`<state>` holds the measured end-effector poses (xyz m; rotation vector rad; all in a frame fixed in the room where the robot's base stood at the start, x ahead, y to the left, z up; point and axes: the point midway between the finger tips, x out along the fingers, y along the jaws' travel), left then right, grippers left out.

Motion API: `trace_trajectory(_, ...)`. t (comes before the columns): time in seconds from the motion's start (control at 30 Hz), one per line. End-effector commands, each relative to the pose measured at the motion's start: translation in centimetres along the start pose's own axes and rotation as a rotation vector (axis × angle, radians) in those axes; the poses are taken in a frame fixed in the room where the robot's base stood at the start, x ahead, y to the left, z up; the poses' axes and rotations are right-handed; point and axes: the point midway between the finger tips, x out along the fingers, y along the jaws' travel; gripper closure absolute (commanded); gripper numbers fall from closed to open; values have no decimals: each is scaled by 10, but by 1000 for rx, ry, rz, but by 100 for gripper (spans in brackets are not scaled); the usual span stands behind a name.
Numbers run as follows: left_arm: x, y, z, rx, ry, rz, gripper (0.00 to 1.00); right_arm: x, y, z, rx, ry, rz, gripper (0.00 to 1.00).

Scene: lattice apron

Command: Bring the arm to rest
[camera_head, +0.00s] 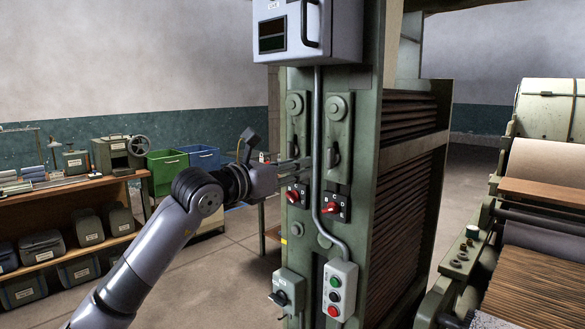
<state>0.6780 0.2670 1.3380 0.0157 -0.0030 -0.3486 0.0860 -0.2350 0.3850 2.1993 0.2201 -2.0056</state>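My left arm comes in from the lower left and reaches toward the green machine column (366,130). My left gripper (299,163) is at the column's front face, level with the lower ends of two upright lever plates and just above the red rotary switches. Its fingers are small here, and I cannot tell if they are apart, or if they touch the left lever plate (296,107). The right lever plate (337,110) has a dark handle. The left red switch (293,196) and right red switch (331,207) sit below. My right gripper is not in view.
A grey control box (340,30) overhangs above, and a conduit runs down the column. A push-button box (340,290) and a black-knob switch box (288,293) sit lower. A wooden shelf (60,202) with bins stands left; roller machinery (545,165) stands right.

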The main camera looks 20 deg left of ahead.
Motion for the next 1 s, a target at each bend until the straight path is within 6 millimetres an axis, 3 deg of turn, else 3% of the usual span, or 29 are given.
trace_trajectory(0.47, -1, 0, 0, -1, 1, -1, 69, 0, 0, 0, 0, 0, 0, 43)
trace_trajectory(0.57, 4, -2, -13, -38, 16, -21, 69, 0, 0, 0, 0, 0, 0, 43)
trace_trajectory(0.67, 20, -8, -51, -162, 55, -82, 69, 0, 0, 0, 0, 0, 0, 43)
trace_trajectory(0.77, 40, -18, -115, -401, 106, -166, 69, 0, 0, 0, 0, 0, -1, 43)
trace_trajectory(0.9, 57, -25, -223, -842, 151, -217, 69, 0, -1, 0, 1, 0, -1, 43)
trace_trajectory(1.0, 56, -21, -300, -1145, 156, -177, 69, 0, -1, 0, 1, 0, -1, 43)
